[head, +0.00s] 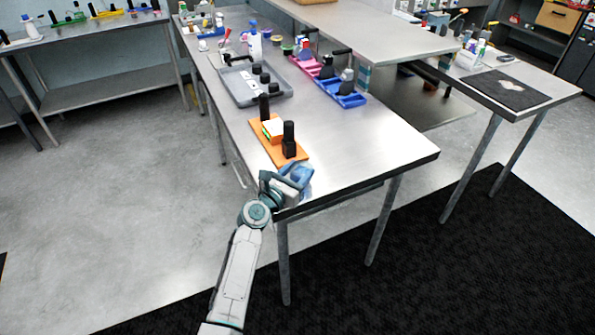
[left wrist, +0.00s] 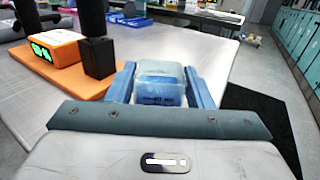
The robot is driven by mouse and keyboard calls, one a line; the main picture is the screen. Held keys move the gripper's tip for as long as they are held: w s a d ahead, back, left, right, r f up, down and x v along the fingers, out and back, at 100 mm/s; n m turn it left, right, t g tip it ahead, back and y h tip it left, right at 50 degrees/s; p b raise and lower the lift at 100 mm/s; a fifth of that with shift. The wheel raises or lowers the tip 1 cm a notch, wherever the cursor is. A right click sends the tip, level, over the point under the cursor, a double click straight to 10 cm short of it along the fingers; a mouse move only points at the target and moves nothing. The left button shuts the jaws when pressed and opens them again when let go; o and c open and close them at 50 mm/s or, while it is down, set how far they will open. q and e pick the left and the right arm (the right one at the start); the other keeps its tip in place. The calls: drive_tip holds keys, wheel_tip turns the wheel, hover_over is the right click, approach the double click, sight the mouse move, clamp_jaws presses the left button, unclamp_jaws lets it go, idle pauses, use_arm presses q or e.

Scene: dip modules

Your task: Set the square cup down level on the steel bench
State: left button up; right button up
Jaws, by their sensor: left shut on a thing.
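The square cup (left wrist: 160,84) is pale and see-through with blue on it, and sits between the two blue fingers of my left gripper (left wrist: 161,92) in the left wrist view. In the head view my left gripper (head: 296,178) is at the near left corner of the steel bench (head: 370,150), low over its top, and mostly hides the cup. The gripper is shut on the cup. I cannot tell whether the cup's base touches the bench. My right gripper is not in view.
An orange board (head: 278,148) with black posts and an orange box with a green display (left wrist: 41,51) lies close to the left of the gripper. A grey tray (head: 280,88), a blue tray (head: 352,100) and a pink tray (head: 305,64) stand farther back. The bench's right front is clear.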

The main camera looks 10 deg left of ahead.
use_arm(q)
drive_tip(key=shift+f+b, duration=0.45)
drive_tip(key=shift+f, duration=0.1)
drive_tip(key=o, duration=1)
drive_tip(key=shift+s, duration=0.1)
drive_tip(key=b+v, duration=0.1)
drive_tip(key=v, duration=0.9)
drive_tip(key=shift+s+a, duration=0.15)
drive_tip(key=shift+s, duration=0.15)
